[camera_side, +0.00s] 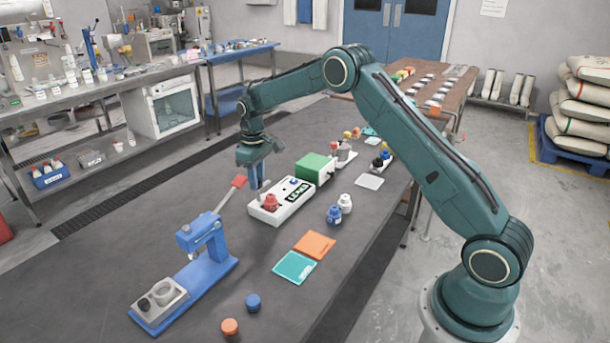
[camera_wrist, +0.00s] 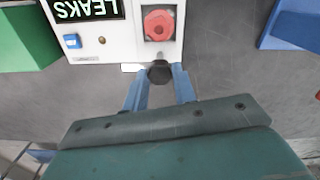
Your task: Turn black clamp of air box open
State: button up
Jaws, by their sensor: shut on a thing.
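The air box (camera_side: 285,203) is a white box with a red knob, a blue button and a dark LEAKS display; it stands on the dark table in the side view. In the wrist view the box (camera_wrist: 110,45) fills the upper left, with the red knob (camera_wrist: 159,24) on its face. The black clamp (camera_wrist: 159,71) sits at the box's near edge, just below the red knob. My gripper (camera_wrist: 160,78) is shut on the black clamp, with its two blue fingers on either side. In the side view my gripper (camera_side: 259,178) hides the clamp.
A green block (camera_side: 314,167) adjoins the box. A blue lever press (camera_side: 205,245) stands to the left, its red-tipped handle (camera_side: 238,182) close to my gripper. Bare table lies behind the press.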

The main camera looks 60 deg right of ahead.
dwell(0.3)
jog(key=o, duration=1)
jog(key=shift+r, duration=0.1)
notch_tip(320, 180, up, 14)
dwell(0.4)
